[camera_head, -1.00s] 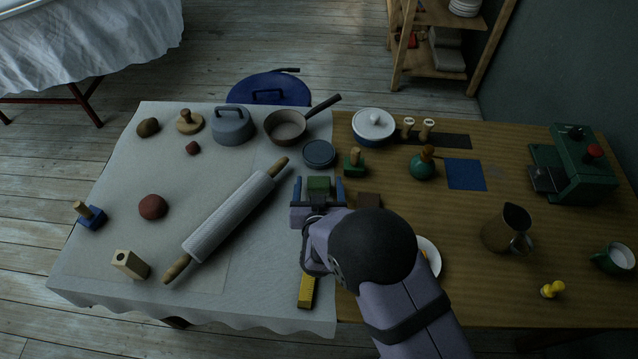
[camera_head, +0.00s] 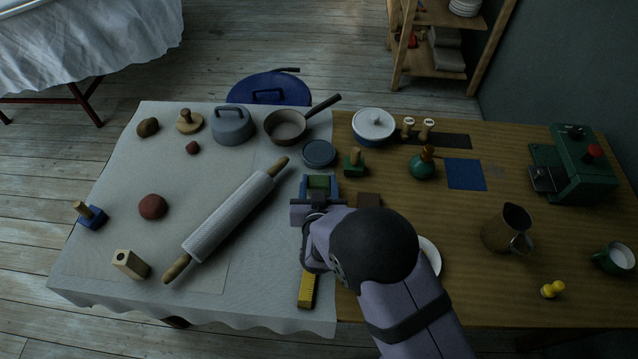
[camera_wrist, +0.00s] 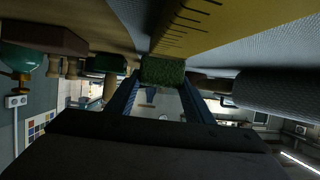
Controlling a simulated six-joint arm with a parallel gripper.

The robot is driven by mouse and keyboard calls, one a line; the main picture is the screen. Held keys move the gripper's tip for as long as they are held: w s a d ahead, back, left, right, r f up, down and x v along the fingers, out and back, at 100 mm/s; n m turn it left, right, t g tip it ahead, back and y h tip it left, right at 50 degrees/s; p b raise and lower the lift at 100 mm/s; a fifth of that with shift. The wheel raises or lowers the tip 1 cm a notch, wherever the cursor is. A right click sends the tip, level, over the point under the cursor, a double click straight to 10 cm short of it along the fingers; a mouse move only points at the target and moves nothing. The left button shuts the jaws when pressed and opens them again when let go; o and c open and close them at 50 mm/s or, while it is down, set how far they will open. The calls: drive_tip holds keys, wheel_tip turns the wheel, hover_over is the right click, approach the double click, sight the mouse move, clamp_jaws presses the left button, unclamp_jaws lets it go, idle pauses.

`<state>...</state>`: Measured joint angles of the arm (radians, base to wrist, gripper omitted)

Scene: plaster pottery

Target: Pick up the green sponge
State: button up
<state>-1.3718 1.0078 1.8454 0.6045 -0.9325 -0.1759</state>
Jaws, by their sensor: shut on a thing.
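The green sponge (camera_head: 319,183) is between the blue fingers of my gripper (camera_head: 320,182), near the middle of the table by the cloth's right edge. In the wrist view the sponge (camera_wrist: 162,71) sits at the ends of the two fingers (camera_wrist: 163,88), which are shut on it. In the head view my arm hides part of the gripper. I cannot tell whether the sponge touches the table.
A green block with a wooden knob (camera_head: 354,164) and a brown block (camera_head: 369,200) are to the right. A yellow ruler (camera_head: 307,290) lies nearer.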

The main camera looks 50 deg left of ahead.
sight(319, 184)
drive_tip(key=shift+r+b, duration=0.3)
drive_tip(key=shift+r, duration=4.5)
